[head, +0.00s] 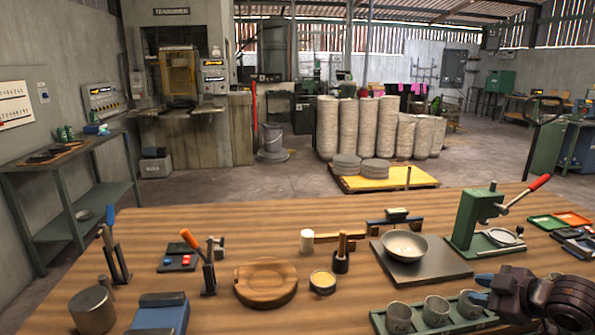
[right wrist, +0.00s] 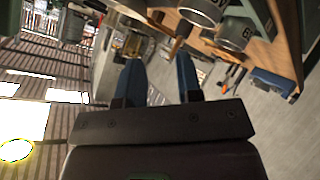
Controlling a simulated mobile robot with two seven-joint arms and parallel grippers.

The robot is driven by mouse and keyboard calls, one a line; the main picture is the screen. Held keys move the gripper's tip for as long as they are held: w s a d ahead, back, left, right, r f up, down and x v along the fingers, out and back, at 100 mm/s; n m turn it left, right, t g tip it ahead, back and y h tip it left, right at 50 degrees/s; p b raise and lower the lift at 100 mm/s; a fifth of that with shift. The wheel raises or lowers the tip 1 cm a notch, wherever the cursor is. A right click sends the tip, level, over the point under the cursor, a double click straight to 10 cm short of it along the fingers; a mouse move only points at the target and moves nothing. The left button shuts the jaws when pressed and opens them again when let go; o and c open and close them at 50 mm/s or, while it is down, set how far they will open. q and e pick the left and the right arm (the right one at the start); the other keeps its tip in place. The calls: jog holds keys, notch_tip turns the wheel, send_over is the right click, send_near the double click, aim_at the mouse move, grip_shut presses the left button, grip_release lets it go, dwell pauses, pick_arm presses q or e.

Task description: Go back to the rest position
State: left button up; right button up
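My right gripper (head: 479,289) is at the lower right of the head view, over the right end of the green tray with cups. Its two blue fingers also show in the right wrist view (right wrist: 158,64), apart with nothing between them. The metal bowl (head: 404,247) sits upright on a dark square plate (head: 440,268), apart from the gripper and farther back. My left gripper is not in view.
Several cups (head: 399,317) stand in the green tray (head: 470,327) near the right gripper. A green lever press (head: 468,222) stands behind it. A round wooden piece (head: 265,287), a blue box (head: 160,314) and a grey cylinder (head: 92,311) are on the wooden table (head: 340,215).

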jog(key=s+a+f+m+t, duration=0.3)
jog(key=s+a+f, duration=0.3)
jog(key=a+f, duration=0.4)
jog(key=s+f+m+g+h, duration=0.1)
jog(key=s+f+m, duration=0.3)
jog(key=s+f, duration=0.4)
jog(key=s+f+m+g+h, duration=0.1)
jog(key=s+f+m+h, duration=0.3)
jog(key=s+f, duration=0.4)
jog(key=s, duration=0.5)
jog(key=shift+s+a+m, duration=0.2)
jog(key=shift+s+m, duration=0.05)
jog(key=shift+m, duration=0.05)
jog(key=shift+f, duration=0.1)
